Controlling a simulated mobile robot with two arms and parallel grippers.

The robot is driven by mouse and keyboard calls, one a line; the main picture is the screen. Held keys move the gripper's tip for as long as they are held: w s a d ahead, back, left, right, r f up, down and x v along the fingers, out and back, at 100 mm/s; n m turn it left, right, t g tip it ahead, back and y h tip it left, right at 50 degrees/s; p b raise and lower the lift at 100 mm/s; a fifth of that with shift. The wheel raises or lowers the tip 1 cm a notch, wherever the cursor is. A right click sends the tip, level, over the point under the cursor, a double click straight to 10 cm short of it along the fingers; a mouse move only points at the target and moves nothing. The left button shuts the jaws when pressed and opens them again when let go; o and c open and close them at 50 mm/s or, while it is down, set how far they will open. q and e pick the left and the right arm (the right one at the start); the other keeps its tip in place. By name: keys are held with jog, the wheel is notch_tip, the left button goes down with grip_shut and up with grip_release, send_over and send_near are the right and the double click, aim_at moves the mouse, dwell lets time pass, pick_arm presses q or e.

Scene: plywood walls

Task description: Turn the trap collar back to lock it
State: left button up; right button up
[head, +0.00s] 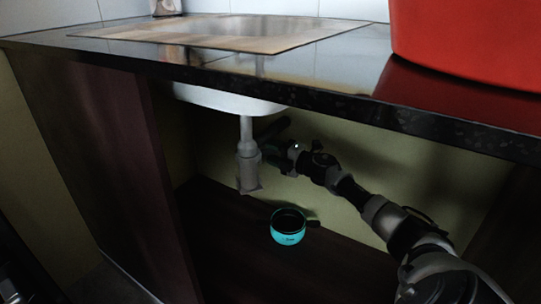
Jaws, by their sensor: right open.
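The grey sink trap (248,172) hangs upright from a thin grey drain pipe (246,129) below the white sink basin (225,98). Its collar (247,150) is the wider part near the top of the trap; I cannot tell its turn. My right gripper (270,142) is beside the collar, just to its right, with its arm reaching in from the lower right. It is open. The dark fingers blur into the shade, and I cannot tell whether they touch the collar. My left gripper is out of view.
The black counter edge (330,98) runs above my right arm. A dark side panel (110,150) bounds the left. A large red object (470,45) stands on the counter.

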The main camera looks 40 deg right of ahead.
jog(key=shift+w+a, duration=0.15)
jog(key=shift+w, duration=0.45)
grip_shut()
